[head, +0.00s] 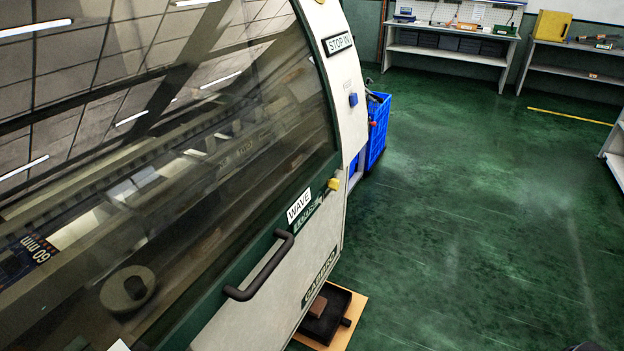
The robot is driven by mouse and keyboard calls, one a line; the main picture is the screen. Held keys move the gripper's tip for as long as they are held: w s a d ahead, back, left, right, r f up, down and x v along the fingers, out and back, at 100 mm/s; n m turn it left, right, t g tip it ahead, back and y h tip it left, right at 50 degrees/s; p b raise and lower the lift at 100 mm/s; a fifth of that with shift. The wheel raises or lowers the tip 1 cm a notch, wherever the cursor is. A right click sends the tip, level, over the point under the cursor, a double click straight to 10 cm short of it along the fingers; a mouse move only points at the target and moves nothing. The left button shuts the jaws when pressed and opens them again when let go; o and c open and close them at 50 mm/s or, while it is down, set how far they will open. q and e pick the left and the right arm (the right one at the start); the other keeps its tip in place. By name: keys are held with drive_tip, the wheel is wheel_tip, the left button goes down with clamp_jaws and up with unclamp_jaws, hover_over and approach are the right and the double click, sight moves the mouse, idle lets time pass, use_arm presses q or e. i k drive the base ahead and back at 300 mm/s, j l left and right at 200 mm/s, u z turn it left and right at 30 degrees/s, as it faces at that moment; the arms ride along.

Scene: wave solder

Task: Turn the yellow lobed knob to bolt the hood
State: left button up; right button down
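The small yellow knob (333,184) sits at the right edge of the hood, just right of the "WAVE" label. Its lobes are too small to make out, and I cannot tell whether the bolt is engaged. The hood (180,130) is a large tinted glass cover in a green and cream frame, and it looks lowered. A dark bar handle (262,268) is fixed to its lower frame. Neither of my grippers shows in the head view.
A blue knob (353,99) is on the machine's side panel. A blue crate (378,130) stands behind the machine. A black tray (324,318) lies on a tan board below. Benches (448,50) line the back.

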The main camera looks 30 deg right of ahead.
sight(333, 185)
drive_tip(key=i+l+u, duration=0.1)
drive_tip(key=l+u, duration=0.2)
drive_tip(key=l, duration=0.8)
drive_tip(key=l+u, duration=0.35)
drive_tip(key=l, duration=0.75)
